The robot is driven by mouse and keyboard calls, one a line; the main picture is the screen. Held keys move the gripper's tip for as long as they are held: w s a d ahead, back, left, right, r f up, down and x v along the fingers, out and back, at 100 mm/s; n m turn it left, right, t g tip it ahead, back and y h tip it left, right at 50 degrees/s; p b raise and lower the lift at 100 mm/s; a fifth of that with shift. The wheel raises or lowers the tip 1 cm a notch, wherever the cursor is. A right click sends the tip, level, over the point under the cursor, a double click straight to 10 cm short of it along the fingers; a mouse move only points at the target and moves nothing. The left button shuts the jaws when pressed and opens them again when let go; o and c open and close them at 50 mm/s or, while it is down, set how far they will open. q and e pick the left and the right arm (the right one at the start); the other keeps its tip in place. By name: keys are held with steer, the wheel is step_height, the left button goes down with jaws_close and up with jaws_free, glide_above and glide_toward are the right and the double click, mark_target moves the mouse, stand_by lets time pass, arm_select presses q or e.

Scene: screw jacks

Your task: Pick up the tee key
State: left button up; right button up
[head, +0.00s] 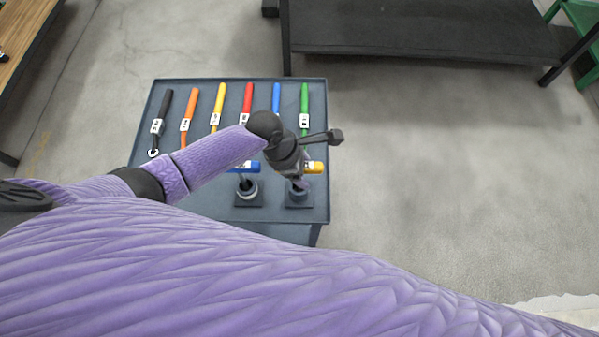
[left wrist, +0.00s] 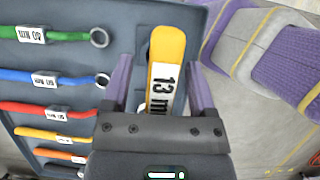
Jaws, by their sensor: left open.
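A yellow-handled tool labelled 13 mm (left wrist: 165,60), which looks like the tee key, lies between the two fingers of my left gripper (left wrist: 158,75) in the left wrist view. The fingers are apart, one on each side of the handle, with visible gaps. In the head view the yellow handle end (head: 315,167) shows beside my left gripper (head: 302,175), above a dark square-based holder (head: 299,199). The lower part of the tool is mostly hidden. My right gripper is not in view.
A blue-handled tool (head: 248,167) stands at a second holder (head: 248,199) to the left. Several coloured ring spanners, such as the green one (head: 304,105), lie along the back of the dark table (head: 322,130). A black bench (head: 420,30) stands beyond; floor at right is clear.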

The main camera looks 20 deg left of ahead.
arm_select(q)
jaws_close()
stand_by(1.4)
